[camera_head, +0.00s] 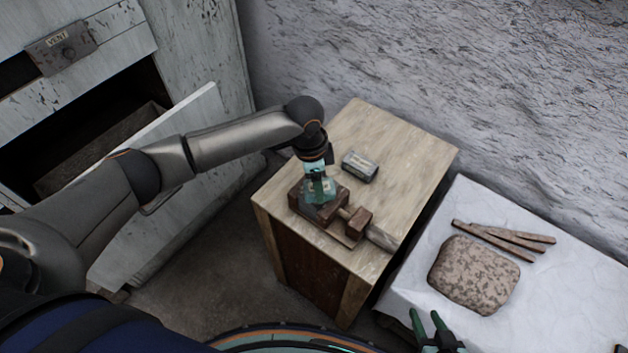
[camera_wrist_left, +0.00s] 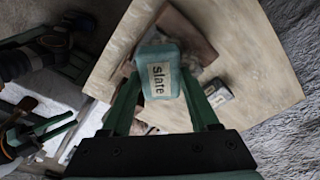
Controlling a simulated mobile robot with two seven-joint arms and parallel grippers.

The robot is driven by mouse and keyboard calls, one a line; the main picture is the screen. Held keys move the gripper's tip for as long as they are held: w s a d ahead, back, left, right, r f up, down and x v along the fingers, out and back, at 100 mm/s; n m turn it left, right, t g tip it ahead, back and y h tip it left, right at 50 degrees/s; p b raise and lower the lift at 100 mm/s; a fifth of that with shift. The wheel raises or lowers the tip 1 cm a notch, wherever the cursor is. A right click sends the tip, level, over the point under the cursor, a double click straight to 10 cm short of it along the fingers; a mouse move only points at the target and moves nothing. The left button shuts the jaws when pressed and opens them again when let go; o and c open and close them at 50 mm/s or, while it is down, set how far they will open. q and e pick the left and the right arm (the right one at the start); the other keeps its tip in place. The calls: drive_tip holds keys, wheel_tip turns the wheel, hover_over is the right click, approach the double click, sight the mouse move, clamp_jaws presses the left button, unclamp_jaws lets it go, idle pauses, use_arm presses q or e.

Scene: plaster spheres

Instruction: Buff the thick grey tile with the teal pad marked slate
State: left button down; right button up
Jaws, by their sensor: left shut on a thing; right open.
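The teal pad marked slate (camera_wrist_left: 161,78) is between the fingers of my left gripper (camera_wrist_left: 160,98), its label facing the wrist camera. In the head view my left gripper (camera_head: 319,184) is shut on the pad (camera_head: 322,194), over a dark brown wooden clamp-like holder (camera_head: 299,203) on the wooden bench. I cannot make out the thick grey tile clearly; whatever lies under the pad is mostly hidden, and whether they touch is unclear. My right gripper (camera_head: 425,320) is open and empty at the bottom, near the white table.
A small grey block with a pale label (camera_head: 360,167) lies on the wooden bench (camera_head: 408,160) behind the holder. The white table (camera_head: 411,283) at right bears a speckled cushion-like thing (camera_head: 474,274) and several wooden strips (camera_head: 505,238). An open cabinet drawer (camera_head: 95,150) is at left.

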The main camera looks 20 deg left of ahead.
sight(304, 192)
use_arm(q)
drive_tip(key=shift+w+d+f, duration=0.1)
drive_tip(key=shift+w+d, duration=0.05)
drive_tip(key=shift+d, duration=0.3)
drive_tip(key=shift+s+a+p, duration=0.3)
drive_tip(key=shift+a+p, duration=0.3)
drive_tip(key=shift+p, duration=0.2)
drive_tip(key=shift+s+a+p, duration=0.25)
drive_tip(key=shift+a+p, duration=0.05)
drive_tip(key=shift+a, duration=0.25)
drive_tip(key=shift+s+a+p, duration=0.4)
drive_tip(key=shift+a+p, duration=0.4)
drive_tip(key=shift+a, duration=0.05)
drive_tip(key=shift+w+d, duration=0.35)
drive_tip(key=shift+d, duration=0.3)
drive_tip(key=shift+w+d, duration=0.3)
drive_tip(key=shift+d, duration=0.4)
drive_tip(key=shift+w+d, duration=0.35)
drive_tip(key=shift+d, duration=0.3)
drive_tip(key=shift+a, duration=0.1)
drive_tip(key=shift+s+a, duration=0.45)
drive_tip(key=shift+a, duration=0.4)
drive_tip(key=shift+s+a, duration=0.25)
drive_tip(key=shift+a, duration=0.25)
drive_tip(key=shift+s+a, duration=0.25)
drive_tip(key=shift+a, duration=0.25)
